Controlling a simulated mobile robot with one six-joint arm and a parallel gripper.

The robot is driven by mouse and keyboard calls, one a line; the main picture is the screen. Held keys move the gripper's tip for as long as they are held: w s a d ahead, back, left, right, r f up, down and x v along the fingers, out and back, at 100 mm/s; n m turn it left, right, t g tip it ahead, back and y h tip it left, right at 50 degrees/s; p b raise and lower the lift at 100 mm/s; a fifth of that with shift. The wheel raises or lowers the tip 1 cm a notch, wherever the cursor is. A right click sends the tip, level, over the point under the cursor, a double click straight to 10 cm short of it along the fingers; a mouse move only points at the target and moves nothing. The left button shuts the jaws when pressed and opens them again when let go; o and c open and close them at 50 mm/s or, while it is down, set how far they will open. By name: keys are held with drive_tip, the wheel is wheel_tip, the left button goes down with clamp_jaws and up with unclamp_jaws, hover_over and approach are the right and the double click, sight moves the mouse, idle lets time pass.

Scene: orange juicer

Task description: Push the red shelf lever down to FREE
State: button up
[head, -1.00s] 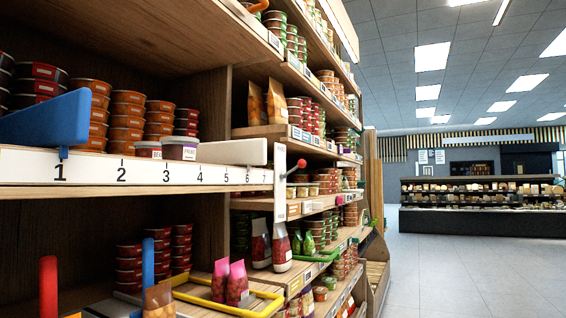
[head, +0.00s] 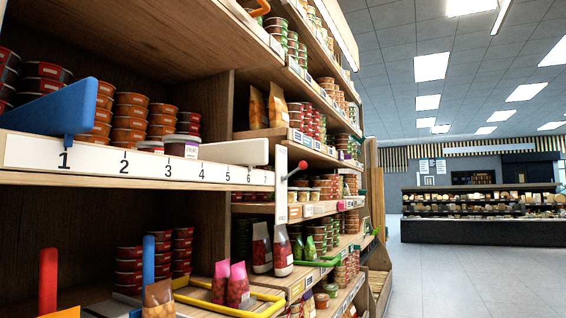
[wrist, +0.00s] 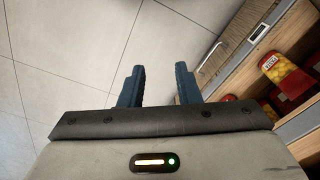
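The red shelf lever (head: 302,165) is a small red ball on a thin dark rod. It sticks out to the right and slightly up from a white upright plate (head: 281,185) at the right end of the numbered shelf. Any lettering on the plate is too small to read. My gripper (wrist: 160,80) shows in the wrist view, its two dark blue fingers apart with nothing between them. It points over the pale tiled floor beside the shelving. The lever does not show in the wrist view, and my gripper does not show in the head view.
The numbered shelf strip (head: 110,163) carries a blue wedge (head: 50,110) and a white block (head: 235,151). Tubs and bags crowd the shelves. A red upright handle (head: 48,280) and a blue one (head: 148,275) stand below. The aisle floor (head: 460,275) is clear at right.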

wheel_tip(320, 180, up, 3)
drive_tip(key=shift+f+p, duration=0.1)
drive_tip(key=shift+p, duration=0.95)
drive_tip(key=c, duration=0.3)
drive_tip(key=shift+w+r+p, duration=0.1)
drive_tip(key=shift+r+p, duration=0.2)
drive_tip(key=c, duration=0.3)
drive_tip(key=shift+f, duration=0.1)
clamp_jaws()
